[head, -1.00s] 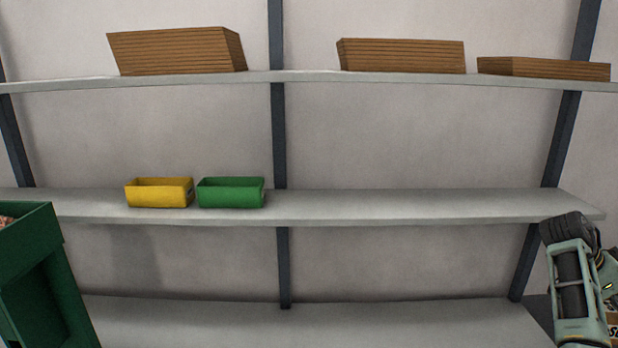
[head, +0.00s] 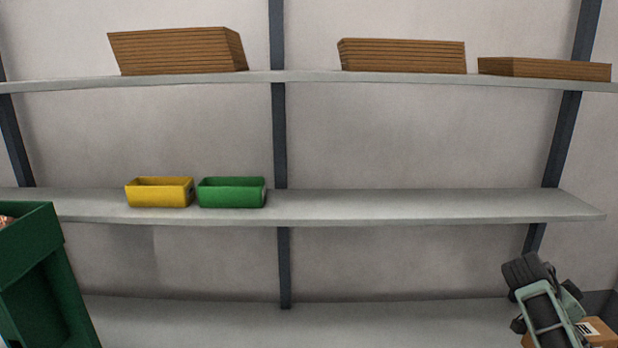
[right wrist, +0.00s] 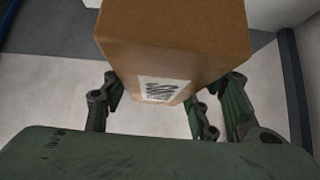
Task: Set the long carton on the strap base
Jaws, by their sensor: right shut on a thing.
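A brown cardboard carton (right wrist: 170,40) with a white printed label fills the upper middle of the right wrist view. My right gripper (right wrist: 160,105) is shut on it, with finger links on both sides of the carton. In the head view part of the carton (head: 597,328) shows at the bottom right corner, beside my right arm. The right fingertips are hidden in the head view. The strap base cannot be made out in either view. My left gripper is not in view.
A yellow bin (head: 159,193) and a green bin (head: 231,193) stand on the middle shelf (head: 420,205). Brown slatted stacks (head: 180,52) sit on the top shelf. The lower shelf (head: 390,322) looks clear.

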